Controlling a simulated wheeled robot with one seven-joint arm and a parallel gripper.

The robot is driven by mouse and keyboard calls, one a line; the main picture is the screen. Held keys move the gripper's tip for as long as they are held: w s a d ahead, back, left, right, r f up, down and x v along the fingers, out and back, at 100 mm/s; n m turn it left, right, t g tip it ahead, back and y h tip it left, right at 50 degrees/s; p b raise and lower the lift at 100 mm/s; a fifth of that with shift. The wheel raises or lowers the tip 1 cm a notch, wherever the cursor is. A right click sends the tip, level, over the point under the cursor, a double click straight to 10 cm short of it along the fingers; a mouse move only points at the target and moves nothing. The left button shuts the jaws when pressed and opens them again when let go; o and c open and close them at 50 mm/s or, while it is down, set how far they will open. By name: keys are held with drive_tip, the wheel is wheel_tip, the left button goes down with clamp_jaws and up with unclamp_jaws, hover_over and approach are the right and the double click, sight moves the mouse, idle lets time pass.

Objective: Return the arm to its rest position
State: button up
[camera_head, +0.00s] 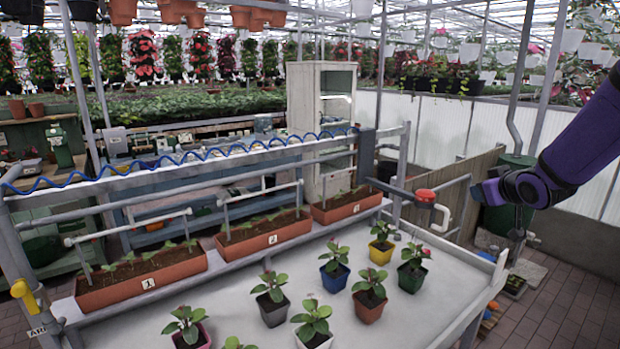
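My gripper (517,222) is at the right of the head view, at the end of my purple and black arm. My arm comes in from the upper right edge of the picture.
Several small potted plants, including one in a yellow pot (381,253) and one in a blue pot (334,280), stand on the table. Terracotta troughs (263,238) line its back. A pipe with a red valve (425,195) rises near its right end. Brick floor (560,310) shows at right.

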drive_tip(key=s+a+r+m+g+h, duration=0.15)
drive_tip(key=s+r, duration=0.25)
drive_tip(key=s, duration=0.4)
drive_tip(key=s+a+r+m+g+h, duration=0.1)
drive_tip(key=s+a+r+g, duration=0.2)
drive_tip(key=s, duration=0.4)
drive_tip(key=s+a+g+y, duration=0.1)
drive_tip(key=s+a, duration=0.2)
drive_tip(key=s, duration=0.7)
drive_tip(key=s+a+g+y, duration=0.1)
drive_tip(key=s+a, duration=0.3)
drive_tip(key=s, duration=0.6)
drive_tip(key=shift+s+r+m+g, duration=0.3)
drive_tip(key=shift+r+m+g, duration=0.1)
drive_tip(key=shift+g, duration=0.15)
drive_tip(key=shift+y, duration=0.25)
